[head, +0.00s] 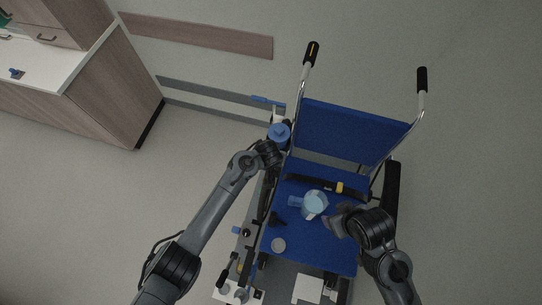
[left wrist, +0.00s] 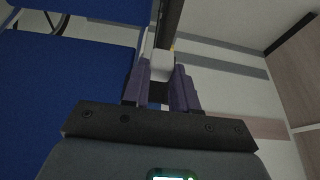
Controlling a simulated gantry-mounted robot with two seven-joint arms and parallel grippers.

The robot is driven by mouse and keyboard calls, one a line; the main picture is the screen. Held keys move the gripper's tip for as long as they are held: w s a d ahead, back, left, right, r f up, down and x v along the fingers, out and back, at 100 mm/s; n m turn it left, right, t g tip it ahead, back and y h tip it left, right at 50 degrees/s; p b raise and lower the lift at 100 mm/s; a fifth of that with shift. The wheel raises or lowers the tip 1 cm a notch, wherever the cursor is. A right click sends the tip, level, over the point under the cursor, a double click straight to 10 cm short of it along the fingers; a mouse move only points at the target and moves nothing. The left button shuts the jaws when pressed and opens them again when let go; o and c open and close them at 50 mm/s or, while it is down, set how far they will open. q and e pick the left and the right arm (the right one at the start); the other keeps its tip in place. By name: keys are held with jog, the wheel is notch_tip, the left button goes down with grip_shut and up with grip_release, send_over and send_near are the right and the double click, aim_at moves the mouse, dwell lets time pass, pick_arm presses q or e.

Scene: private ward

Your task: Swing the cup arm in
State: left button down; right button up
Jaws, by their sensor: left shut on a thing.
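A wheelchair with a blue backrest (head: 350,130) and blue seat (head: 300,247) stands at the centre right of the head view. A round blue piece (head: 279,132), which looks like the cup holder of the cup arm, sits beside the backrest's left side. My left gripper (head: 274,150) is right by it, and its fingertips are hard to make out there. In the left wrist view my left gripper (left wrist: 161,85) is shut on a white block (left wrist: 162,65), seemingly part of the cup arm. My right gripper (head: 338,219) hangs over the seat's right part; its jaws are unclear.
A black strap with a yellow part (head: 340,187) crosses the seat. A cabinet (head: 110,85) stands at the upper left. The floor (head: 120,205) left of the wheelchair is clear.

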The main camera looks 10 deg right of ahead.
pick_arm(q)
jog(key=c, duration=1.2)
grip_release()
jog(key=shift+d, duration=0.1)
jog(key=o, duration=0.3)
jog(key=shift+d, duration=0.1)
jog(key=p+v, duration=0.1)
jog(key=v, duration=1)
jog(key=shift+f, duration=0.1)
